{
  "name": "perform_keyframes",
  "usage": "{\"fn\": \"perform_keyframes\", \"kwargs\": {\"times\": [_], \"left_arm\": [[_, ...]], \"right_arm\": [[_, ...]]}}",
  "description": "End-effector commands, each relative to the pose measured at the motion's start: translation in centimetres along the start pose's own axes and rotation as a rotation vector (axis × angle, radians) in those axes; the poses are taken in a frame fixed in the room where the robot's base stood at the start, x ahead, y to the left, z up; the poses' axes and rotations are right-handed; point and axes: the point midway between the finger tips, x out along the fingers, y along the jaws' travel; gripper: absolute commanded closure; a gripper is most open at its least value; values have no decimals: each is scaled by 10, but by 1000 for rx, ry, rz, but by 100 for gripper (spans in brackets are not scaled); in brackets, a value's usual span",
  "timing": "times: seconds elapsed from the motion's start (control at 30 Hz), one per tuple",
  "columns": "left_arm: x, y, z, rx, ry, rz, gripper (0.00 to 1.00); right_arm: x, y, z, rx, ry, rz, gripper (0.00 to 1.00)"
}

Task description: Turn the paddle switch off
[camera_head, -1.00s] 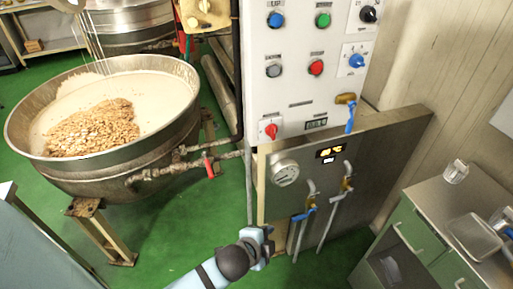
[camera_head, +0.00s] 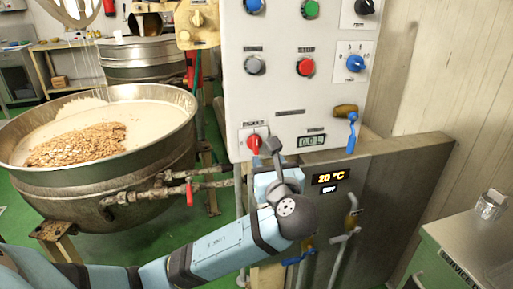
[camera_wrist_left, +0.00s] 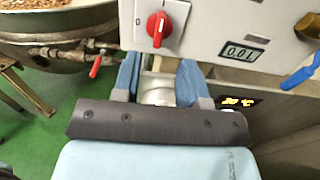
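The white control panel (camera_head: 300,100) carries a red rotary knob (camera_head: 253,143) on a small white plate at its lower left; the label above it is too small to read. In the wrist view this red knob (camera_wrist_left: 159,28) lies just beyond my left gripper (camera_wrist_left: 158,82), whose two blue fingers are apart with nothing between them. In the head view my left gripper (camera_head: 272,152) is beside the knob, to its right and slightly lower, and does not visibly touch it. My right gripper is out of view.
A large kettle (camera_head: 150,175) with pipes and a red valve handle stands left of the panel. A blue-handled valve (camera_head: 352,130) and a small display (camera_head: 311,140) are right of the knob. More buttons sit above. A green cabinet (camera_head: 450,250) is at lower right.

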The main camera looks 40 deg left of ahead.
Motion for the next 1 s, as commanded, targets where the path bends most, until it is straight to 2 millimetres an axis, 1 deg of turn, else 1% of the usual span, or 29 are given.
{"fn": "perform_keyframes", "kwargs": {"times": [0.03, 0.2, 0.3, 0.43, 0.6, 0.9, 0.97, 1.0], "left_arm": [[12, 1, -2, 0, -2, 3, 61], [49, 1, -2, 0, -2, 3, 61], [67, 0, -2, -1, -1, 1, 61], [85, 0, -2, 0, 1, 0, 61], [97, 0, -1, -1, 1, 0, 61], [98, 0, -1, -1, 2, -1, 61], [98, 0, -1, -1, 2, -1, 74], [98, 0, -1, -1, 2, -1, 84]], "right_arm": [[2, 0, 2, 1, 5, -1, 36], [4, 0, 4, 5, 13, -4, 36], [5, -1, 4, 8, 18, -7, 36], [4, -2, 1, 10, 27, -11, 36], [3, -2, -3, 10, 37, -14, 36], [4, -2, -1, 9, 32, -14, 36], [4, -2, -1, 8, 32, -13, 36], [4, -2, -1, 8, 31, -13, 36]]}}
